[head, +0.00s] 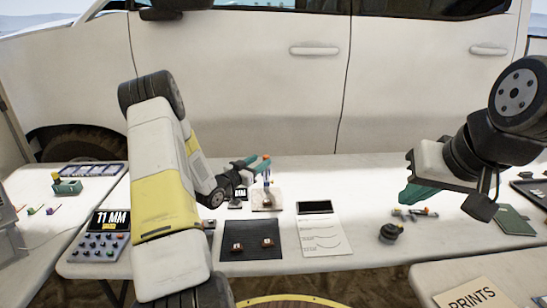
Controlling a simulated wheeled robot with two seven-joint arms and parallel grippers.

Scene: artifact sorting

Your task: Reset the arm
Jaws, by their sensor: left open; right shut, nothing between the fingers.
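My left arm reaches in from the left, and my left gripper (262,170) is open over the middle of the table (370,180). Its teal fingers are just above a small pale plate (267,207) that bears a small brown piece; the fingers partly cover what stands there. I see nothing clearly held in it. My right gripper (409,190) is shut and empty, with teal fingers, above the table's right part. It is apart from the things below it.
A dark mat (250,254) with two small brown pieces, a paper sheet (325,240), a round black object (390,233) and small tools (414,213) lie on the table. A white vehicle (240,80) closes off the back.

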